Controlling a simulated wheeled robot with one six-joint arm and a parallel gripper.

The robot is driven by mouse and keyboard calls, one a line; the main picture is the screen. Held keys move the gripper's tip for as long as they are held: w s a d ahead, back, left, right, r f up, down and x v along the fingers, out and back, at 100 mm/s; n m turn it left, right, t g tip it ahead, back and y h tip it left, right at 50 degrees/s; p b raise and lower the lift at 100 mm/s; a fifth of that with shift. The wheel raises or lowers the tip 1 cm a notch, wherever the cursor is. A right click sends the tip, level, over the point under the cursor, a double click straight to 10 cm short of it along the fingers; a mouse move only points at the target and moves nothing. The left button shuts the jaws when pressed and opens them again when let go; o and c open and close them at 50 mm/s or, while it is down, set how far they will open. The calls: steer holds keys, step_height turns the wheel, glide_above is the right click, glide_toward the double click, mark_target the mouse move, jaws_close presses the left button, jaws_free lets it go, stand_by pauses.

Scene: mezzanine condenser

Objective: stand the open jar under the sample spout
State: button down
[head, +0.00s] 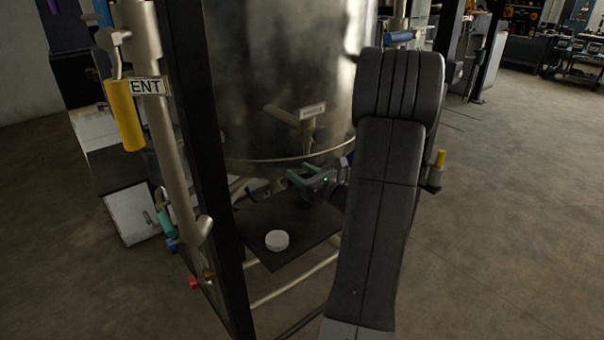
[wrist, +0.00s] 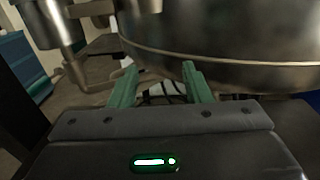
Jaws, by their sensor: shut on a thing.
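My gripper (head: 303,175) has green fingers and is low beside the base of the steel tank, over a dark shelf (head: 290,238). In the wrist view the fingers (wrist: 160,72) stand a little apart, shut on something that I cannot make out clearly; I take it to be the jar. The sample spout (head: 308,125) seems to be the pipe with a small label on the tank's front, above my gripper in the head view. A round white lid (head: 277,240) lies on the shelf, in front of my gripper.
The steel tank (head: 280,60) rises close behind my gripper. A dark upright post (head: 205,130) stands to the left. A pipe labelled ENT (head: 148,86) with a yellow handle (head: 123,115) is farther left. The floor at right is open.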

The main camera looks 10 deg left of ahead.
steer(key=shift+f, duration=0.1)
steer(key=c, duration=0.7)
jaws_free()
steer(key=shift+c, duration=0.2)
steer(key=shift+r, duration=0.25)
steer(key=v, duration=1.2)
steer(key=shift+f+b, duration=0.1)
steer(key=shift+b, duration=0.3)
